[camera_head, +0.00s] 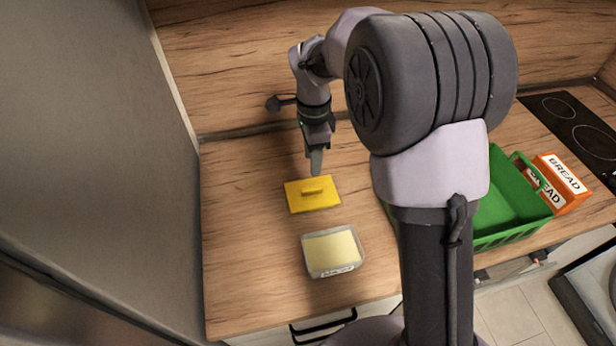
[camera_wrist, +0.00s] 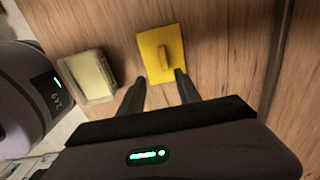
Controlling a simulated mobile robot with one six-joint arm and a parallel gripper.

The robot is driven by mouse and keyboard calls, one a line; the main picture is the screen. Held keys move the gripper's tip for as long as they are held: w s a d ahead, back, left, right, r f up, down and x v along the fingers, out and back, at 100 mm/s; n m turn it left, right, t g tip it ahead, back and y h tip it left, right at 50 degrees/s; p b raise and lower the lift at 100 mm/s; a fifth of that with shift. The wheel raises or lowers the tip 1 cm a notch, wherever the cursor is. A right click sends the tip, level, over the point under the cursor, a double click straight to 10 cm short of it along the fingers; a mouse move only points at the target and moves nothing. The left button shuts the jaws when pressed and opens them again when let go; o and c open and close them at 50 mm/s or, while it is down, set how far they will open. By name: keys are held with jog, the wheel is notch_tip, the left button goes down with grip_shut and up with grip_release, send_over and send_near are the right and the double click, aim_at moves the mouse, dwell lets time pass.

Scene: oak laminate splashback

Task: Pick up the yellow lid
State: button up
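The yellow lid (camera_head: 312,195) lies flat on the wooden counter, with a raised bar handle on top. It also shows in the wrist view (camera_wrist: 155,50), just beyond my fingertips. My gripper (camera_head: 316,172) is above the counter at the lid's back edge, pointing down. In the wrist view my gripper (camera_wrist: 160,80) has its two fingers apart with nothing between them. The handle is ahead of the fingers, and I see no contact with it. A clear container (camera_head: 333,270) with pale yellow contents and a label stands in front of the lid.
A green crate (camera_head: 512,225) stands to the right, partly hidden by my arm. An orange bread box (camera_head: 566,180) is beside it, near a black hob (camera_head: 580,125). A tall grey panel (camera_head: 95,130) bounds the left. The counter (camera_head: 240,220) left of the lid is clear.

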jog(key=b, duration=0.2)
send_over(312, 189)
jog(key=f, duration=0.7)
jog(key=shift+s+f, duration=0.15)
jog(key=shift+s, duration=0.2)
jog(key=f, duration=0.1)
jog(key=f+b, duration=0.1)
jog(key=f, duration=0.1)
jog(key=w+f, duration=0.1)
jog(key=f, duration=0.1)
jog(key=shift+f+b, duration=0.1)
jog(key=shift+b, duration=0.3)
jog(key=shift+s, duration=0.1)
grip_shut()
